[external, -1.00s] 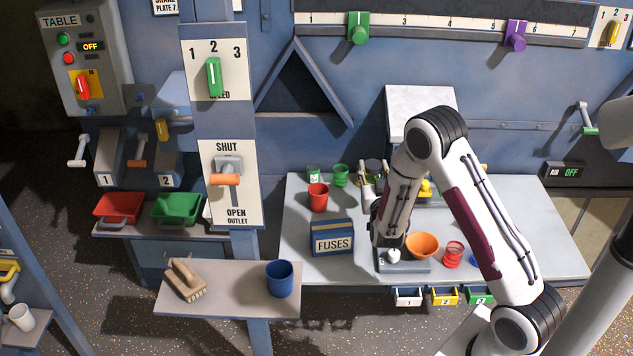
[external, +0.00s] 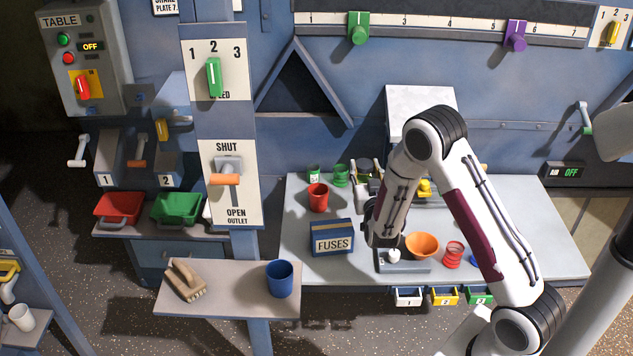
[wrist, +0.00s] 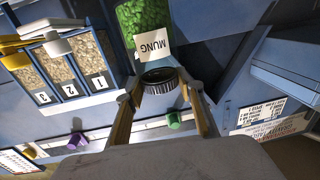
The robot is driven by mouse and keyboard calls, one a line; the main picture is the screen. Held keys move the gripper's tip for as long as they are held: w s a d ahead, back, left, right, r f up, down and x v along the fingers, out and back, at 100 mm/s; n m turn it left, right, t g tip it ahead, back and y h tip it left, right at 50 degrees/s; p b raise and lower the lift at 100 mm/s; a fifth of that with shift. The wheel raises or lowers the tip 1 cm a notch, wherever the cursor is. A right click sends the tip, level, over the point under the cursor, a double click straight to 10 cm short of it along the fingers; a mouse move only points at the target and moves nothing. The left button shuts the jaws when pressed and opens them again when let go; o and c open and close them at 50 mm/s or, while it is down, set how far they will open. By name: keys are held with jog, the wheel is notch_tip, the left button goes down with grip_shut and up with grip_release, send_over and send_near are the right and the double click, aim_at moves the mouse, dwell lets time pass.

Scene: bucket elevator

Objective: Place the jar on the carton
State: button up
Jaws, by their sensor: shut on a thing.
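In the wrist view the jar (wrist: 141,17) is clear with green contents, a white MUNG label that reads upside down, and a dark ribbed lid. My gripper (wrist: 160,88) is shut on it at the lid, one finger on each side. The far end of the jar runs out of the picture. The carton (external: 331,238), blue and marked FUSES, stands on the table to the left of my wrist. Its top looks bare.
A red cup (external: 317,197) and a green cup (external: 340,176) stand behind the carton. An orange bowl (external: 422,245) and a red ringed item (external: 454,254) are right of my wrist. A lower shelf holds a brush (external: 186,280) and a blue cup (external: 279,279). The table's right side is clear.

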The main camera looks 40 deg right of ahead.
jog(key=s+a+r, duration=0.1)
jog(key=a+r, duration=0.3)
jog(key=a, duration=0.3)
jog(key=s+a+r+y, duration=0.1)
jog(key=a+r, duration=0.3)
jog(key=a, duration=0.4)
jog(key=shift+s+a+r+n+t, duration=0.25)
jog(key=shift+s+a+n+t, duration=0.05)
jog(key=shift+s+n+t, duration=0.1)
jog(key=shift+f, duration=0.1)
jog(key=shift+w+f, duration=0.1)
jog(key=shift+f, duration=2.75)
jog(key=shift+f, duration=2.05)
jog(key=shift+f, duration=0.15)
